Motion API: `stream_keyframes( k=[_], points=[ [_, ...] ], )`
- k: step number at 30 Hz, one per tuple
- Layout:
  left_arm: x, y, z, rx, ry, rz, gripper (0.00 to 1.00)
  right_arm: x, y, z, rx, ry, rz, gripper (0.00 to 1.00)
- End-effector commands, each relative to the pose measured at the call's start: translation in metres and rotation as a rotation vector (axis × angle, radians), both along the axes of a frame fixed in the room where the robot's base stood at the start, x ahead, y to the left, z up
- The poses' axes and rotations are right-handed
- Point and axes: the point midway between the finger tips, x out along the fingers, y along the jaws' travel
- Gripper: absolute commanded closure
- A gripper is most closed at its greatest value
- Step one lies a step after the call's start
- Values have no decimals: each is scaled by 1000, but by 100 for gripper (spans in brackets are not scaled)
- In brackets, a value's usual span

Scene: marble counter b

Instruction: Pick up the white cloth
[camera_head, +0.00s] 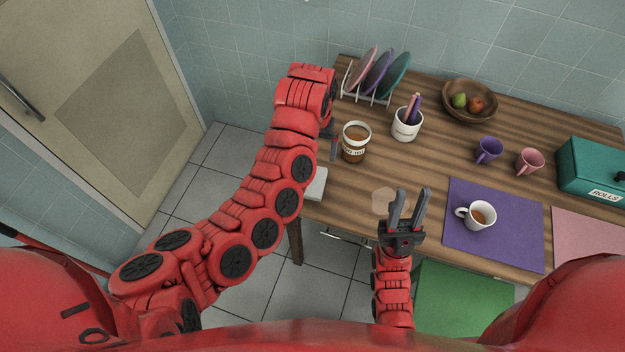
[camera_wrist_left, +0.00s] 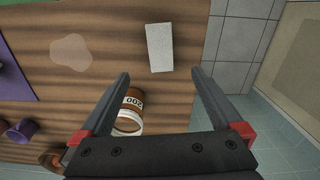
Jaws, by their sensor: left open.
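The white cloth (camera_head: 316,186) lies flat and folded on the left edge of the wooden table, partly hidden behind my left arm in the head view. In the left wrist view the cloth (camera_wrist_left: 159,47) is a pale rectangle ahead of the fingertips, apart from them. My left gripper (camera_wrist_left: 160,73) is open and empty above the table's left end; in the head view its fingers are mostly hidden by its own wrist. My right gripper (camera_head: 410,191) is open with nothing between its fingers, near the table's front edge.
A brown jar (camera_head: 354,142) stands beside my left gripper; it also shows by one finger in the left wrist view (camera_wrist_left: 131,103). A pale spill (camera_head: 383,200) lies right of the cloth. A pen cup (camera_head: 406,125), plate rack (camera_head: 368,97) and purple mat (camera_head: 505,243) are farther off.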

Motion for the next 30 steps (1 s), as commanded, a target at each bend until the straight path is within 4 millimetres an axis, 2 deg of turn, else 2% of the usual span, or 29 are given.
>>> stream_keyframes(
  k=[1, 9, 11, 15, 30],
  points=[
    [-1, -1, -13, 1, 1, -1, 0, 0, 0, -6, 0, 0, 0, 66],
    [1, -1, -57, 1, -4, -2, 0, 0, 0, -22, 0, 0, 0, 66],
    [0, 1, -62, 3, 3, 0, 0, 0, 0, -8, 0, 0, 0, 66],
    [0, 0, -85, 1, 2, -2, 0, 0, 0, -2, 0, 0, 0, 66],
    [6, 0, -116, 2, -4, -3, 0, 0, 0, 10, 0, 0, 0, 66]
  ],
)
